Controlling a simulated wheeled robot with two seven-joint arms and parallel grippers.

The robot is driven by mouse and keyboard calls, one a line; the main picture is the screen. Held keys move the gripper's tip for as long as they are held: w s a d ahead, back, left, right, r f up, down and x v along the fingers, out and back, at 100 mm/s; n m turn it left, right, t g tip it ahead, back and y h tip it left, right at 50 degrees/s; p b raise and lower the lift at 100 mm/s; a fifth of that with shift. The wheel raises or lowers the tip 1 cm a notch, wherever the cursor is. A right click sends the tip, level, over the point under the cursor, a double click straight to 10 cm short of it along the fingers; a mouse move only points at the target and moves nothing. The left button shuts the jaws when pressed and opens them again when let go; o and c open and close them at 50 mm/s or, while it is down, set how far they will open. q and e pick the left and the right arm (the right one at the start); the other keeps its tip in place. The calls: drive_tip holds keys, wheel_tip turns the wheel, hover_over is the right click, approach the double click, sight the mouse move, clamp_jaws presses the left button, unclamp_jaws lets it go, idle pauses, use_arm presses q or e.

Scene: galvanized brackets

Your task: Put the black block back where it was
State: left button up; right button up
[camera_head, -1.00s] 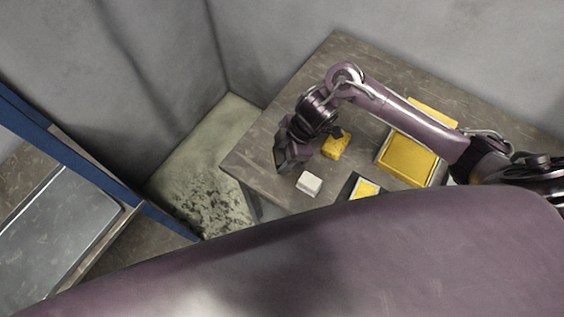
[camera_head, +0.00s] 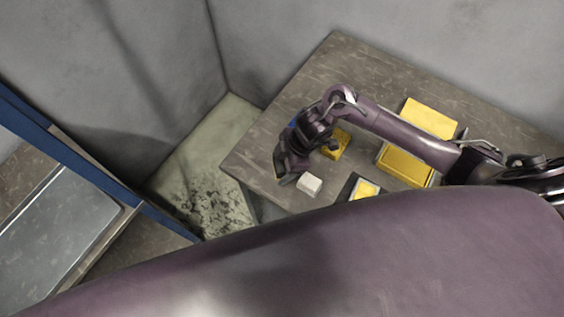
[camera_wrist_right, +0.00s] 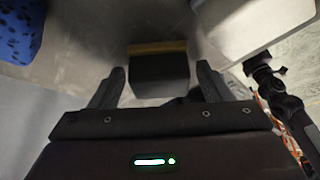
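The black block (camera_wrist_right: 160,75) shows in the right wrist view, with a yellow-brown strip along its far edge. It is between and just ahead of the fingers of my right gripper (camera_wrist_right: 160,88), with gaps visible on both sides. The gripper is open. In the head view my right gripper (camera_head: 284,177) points down near the table's left corner, beside a white block (camera_head: 309,184). The black block cannot be made out there; the gripper seems to cover it. My left gripper is not in view.
On the table (camera_head: 258,148) are a yellow block (camera_head: 340,140), a dark tray with a yellow piece (camera_head: 366,189), a yellow-filled container (camera_head: 404,166) and a yellow panel (camera_head: 430,117). A blue thing (camera_head: 292,124) shows behind my wrist. A blue-framed rack (camera_head: 150,217) stands left.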

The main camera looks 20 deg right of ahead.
drive_tip(key=shift+o, duration=0.2)
drive_tip(key=v, duration=1.2)
drive_tip(key=shift+r+b, duration=0.2)
drive_tip(key=shift+b, duration=0.1)
